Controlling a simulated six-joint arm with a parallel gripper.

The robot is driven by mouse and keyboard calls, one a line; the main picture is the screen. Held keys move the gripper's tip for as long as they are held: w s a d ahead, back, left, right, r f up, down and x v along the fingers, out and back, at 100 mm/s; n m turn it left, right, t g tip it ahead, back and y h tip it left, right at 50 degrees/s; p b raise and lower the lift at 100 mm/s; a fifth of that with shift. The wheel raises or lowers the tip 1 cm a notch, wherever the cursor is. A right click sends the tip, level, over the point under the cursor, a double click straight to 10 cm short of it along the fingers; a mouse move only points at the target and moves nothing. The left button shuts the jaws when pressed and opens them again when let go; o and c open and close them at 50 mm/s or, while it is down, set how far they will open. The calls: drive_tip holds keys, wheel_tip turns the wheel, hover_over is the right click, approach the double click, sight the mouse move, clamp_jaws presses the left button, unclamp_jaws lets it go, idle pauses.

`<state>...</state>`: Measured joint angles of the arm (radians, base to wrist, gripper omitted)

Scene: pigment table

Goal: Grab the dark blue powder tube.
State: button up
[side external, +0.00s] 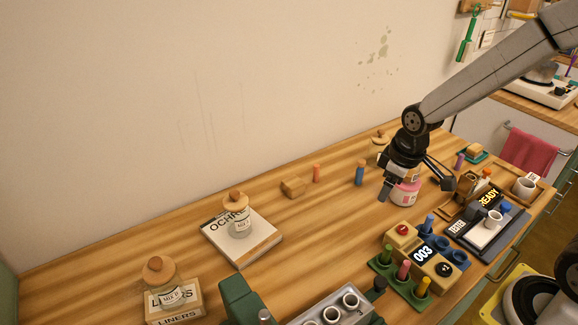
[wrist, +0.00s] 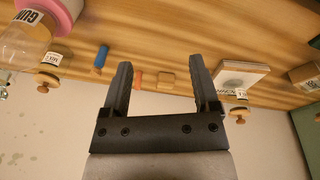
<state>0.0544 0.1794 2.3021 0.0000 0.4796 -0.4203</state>
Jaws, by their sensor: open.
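A blue tube with an orange-brown upper end (side external: 359,175) stands on the table left of my gripper; what seems to be the same blue tube (wrist: 100,57) shows left of my fingers in the wrist view. Another blue tube (side external: 429,224) stands at the blue rack (side external: 455,255). A very dark tube top (side external: 379,284) shows near the front; its colour is hard to tell. I cannot tell for certain which is the dark blue one. My gripper (side external: 416,186) is open, with nothing between its fingers, above the table. It also shows in the wrist view (wrist: 160,66).
A device reading 003 (side external: 423,253) and a green rack (side external: 384,268) with several tubes stand in front. An orange tube (side external: 316,173) and wooden block (side external: 293,187) are left. Table is clear around them.

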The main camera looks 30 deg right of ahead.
drive_tip(key=w+d+f+n+g, duration=0.1)
drive_tip(key=w+d+n, duration=0.5)
drive_tip(key=w, duration=0.5)
drive_tip(key=n+g, duration=0.1)
drive_tip(key=n, duration=0.8)
hover_over(362, 161)
wheel_tip(362, 161, down, 3)
drive_tip(key=shift+r, duration=0.1)
drive_tip(key=shift+f, duration=3.9)
clamp_jaws()
